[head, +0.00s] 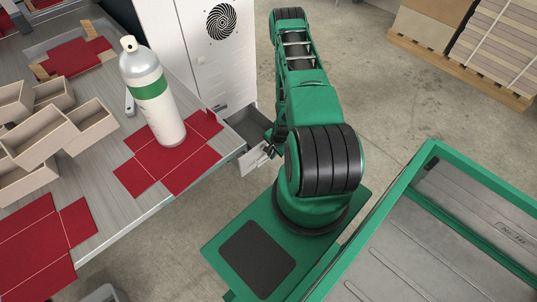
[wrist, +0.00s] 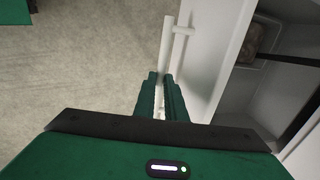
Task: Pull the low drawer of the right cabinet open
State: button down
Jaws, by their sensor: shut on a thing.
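The right cabinet (head: 205,60) is white with a round fan grille, behind the table. Its low drawer (head: 254,158) stands out from the cabinet, with part of its dark inside showing from above. In the wrist view the pale drawer front (wrist: 218,48) carries a white bar handle (wrist: 167,45). My gripper (wrist: 160,82) is shut on the handle, its green fingers on either side of the bar. In the head view my gripper (head: 271,147) is small and partly hidden at the drawer front. The open drawer's inside lies to the right in the wrist view.
A table (head: 110,215) at left holds a bottle (head: 152,90), wooden trays (head: 40,135) and red box blanks (head: 165,160). A green-framed cart bed (head: 430,240) is at right. Pallet stacks (head: 495,50) stand at the back right. Concrete floor is clear beyond my arm.

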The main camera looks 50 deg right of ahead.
jog(key=c, duration=1.8)
grip_release()
jog(key=v, duration=1)
jog(key=shift+s+r, duration=0.1)
jog(key=shift+r, duration=0.3)
